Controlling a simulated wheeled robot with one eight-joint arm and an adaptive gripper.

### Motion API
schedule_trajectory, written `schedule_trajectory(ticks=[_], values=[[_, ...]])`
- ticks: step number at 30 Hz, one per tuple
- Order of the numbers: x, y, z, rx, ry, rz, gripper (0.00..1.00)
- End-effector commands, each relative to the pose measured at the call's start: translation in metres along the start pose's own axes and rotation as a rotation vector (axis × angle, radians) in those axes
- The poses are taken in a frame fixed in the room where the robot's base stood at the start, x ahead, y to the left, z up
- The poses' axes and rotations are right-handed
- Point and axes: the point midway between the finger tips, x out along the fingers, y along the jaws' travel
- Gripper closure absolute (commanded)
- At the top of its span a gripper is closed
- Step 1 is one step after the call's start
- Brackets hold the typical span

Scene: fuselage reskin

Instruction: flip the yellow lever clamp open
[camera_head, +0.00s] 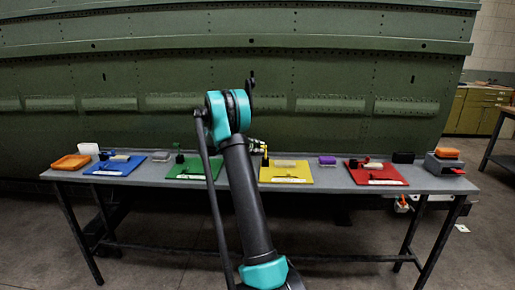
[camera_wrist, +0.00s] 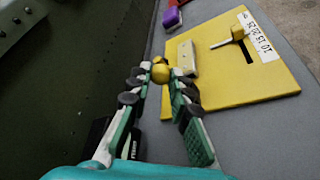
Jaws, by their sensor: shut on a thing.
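The yellow board (camera_wrist: 235,80) lies on the table and carries the lever clamp at its left edge in the wrist view. The clamp's yellow knob (camera_wrist: 160,73) sits between the fingertips of my gripper (camera_wrist: 158,76). My gripper is shut on this knob. A cream block (camera_wrist: 187,58) on the board is just beyond the right finger. The rest of the clamp is mostly hidden by the fingers. In the head view the yellow board (camera_head: 287,177) is right of my arm, and my gripper (camera_head: 257,147) shows small at its back left corner.
A green fuselage panel (camera_wrist: 70,80) rises close along the left in the wrist view. The grey table (camera_head: 330,180) also holds a blue board (camera_head: 115,167), a green board (camera_head: 190,170), a red board (camera_head: 378,175) and a purple block (camera_head: 327,160). A T-handled piece (camera_wrist: 237,32) stands on the yellow board.

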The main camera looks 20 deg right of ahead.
Motion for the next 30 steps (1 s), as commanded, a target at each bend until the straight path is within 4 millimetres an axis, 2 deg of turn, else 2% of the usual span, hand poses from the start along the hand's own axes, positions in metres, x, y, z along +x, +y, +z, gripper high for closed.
schedule_trajectory(ticks=[11,12,16,25,30], values=[[-0.001,-0.001,-0.001,-0.001,0.0,0.001,1.0],[-0.001,-0.001,-0.001,-0.001,0.0,0.001,0.76],[-0.001,-0.001,-0.001,-0.001,0.0,0.001,0.6],[-0.002,0.0,-0.001,-0.001,0.0,0.002,0.6],[-0.016,0.0,-0.001,-0.001,0.001,0.003,0.6]])
